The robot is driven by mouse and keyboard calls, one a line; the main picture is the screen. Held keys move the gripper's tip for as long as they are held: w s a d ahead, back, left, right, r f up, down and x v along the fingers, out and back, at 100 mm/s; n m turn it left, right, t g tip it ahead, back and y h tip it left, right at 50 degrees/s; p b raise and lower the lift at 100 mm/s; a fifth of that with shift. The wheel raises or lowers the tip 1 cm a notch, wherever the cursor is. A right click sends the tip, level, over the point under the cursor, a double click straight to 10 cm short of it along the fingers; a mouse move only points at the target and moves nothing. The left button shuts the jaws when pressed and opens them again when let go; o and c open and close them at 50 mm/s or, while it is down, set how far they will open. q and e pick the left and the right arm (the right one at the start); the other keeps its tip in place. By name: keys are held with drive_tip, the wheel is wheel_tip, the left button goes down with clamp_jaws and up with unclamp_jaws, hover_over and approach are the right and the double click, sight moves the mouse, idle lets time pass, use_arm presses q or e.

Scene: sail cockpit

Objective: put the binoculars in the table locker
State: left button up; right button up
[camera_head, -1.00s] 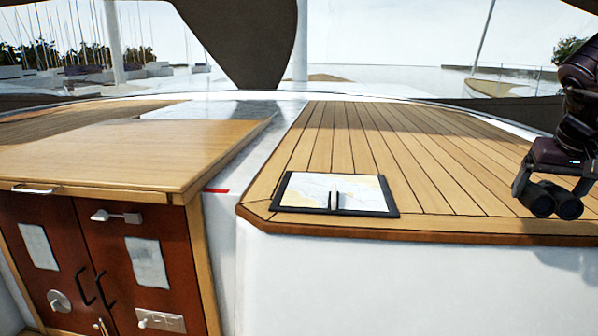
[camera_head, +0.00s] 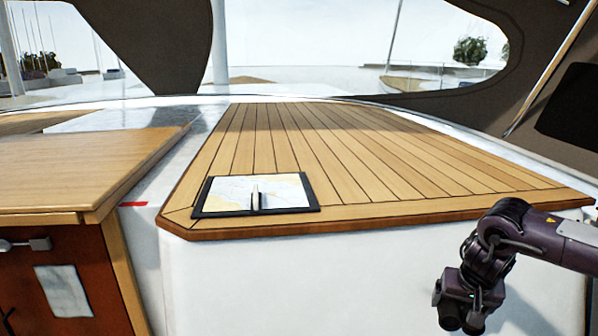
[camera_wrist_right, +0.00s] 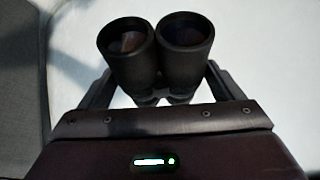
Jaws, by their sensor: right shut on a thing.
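My right gripper (camera_head: 462,298) is low at the right in the head view, in front of the white side of the bench. It is shut on the black binoculars (camera_head: 462,315). In the right wrist view the binoculars (camera_wrist_right: 158,50) sit between the two fingers, with both large lenses showing. The table locker (camera_head: 55,275) is at the left, a wooden top over a red-brown front. A grey latch (camera_head: 25,245) and a pale paper (camera_head: 63,291) show on that front; its lower part is out of the picture. My left gripper is not in view.
The slatted wooden bench (camera_head: 390,165) fills the middle, with a framed chart (camera_head: 256,194) near its front left corner. A pale gap with a red mark (camera_head: 132,204) separates bench and table. The white bench side (camera_head: 300,280) is clear.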

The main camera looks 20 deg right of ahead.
drive_tip(key=w+a+f+n+t+y, duration=0.1)
drive_tip(key=w+a+f+n, duration=0.15)
drive_tip(key=a, duration=0.55)
drive_tip(key=w+a+f+n, duration=0.1)
drive_tip(key=w+a+f, duration=0.15)
drive_tip(key=a, duration=0.55)
drive_tip(key=w+a+r+n+y, duration=0.1)
drive_tip(key=a+r+n, duration=0.2)
drive_tip(key=a, duration=0.7)
drive_tip(key=w+a+r+n+y, duration=0.1)
drive_tip(key=a+r+n, duration=0.15)
drive_tip(key=a, duration=0.75)
wheel_tip(320, 180, down, 12)
drive_tip(key=b, duration=1.1)
drive_tip(key=shift+w+t, duration=0.2)
drive_tip(key=shift+t, duration=0.1)
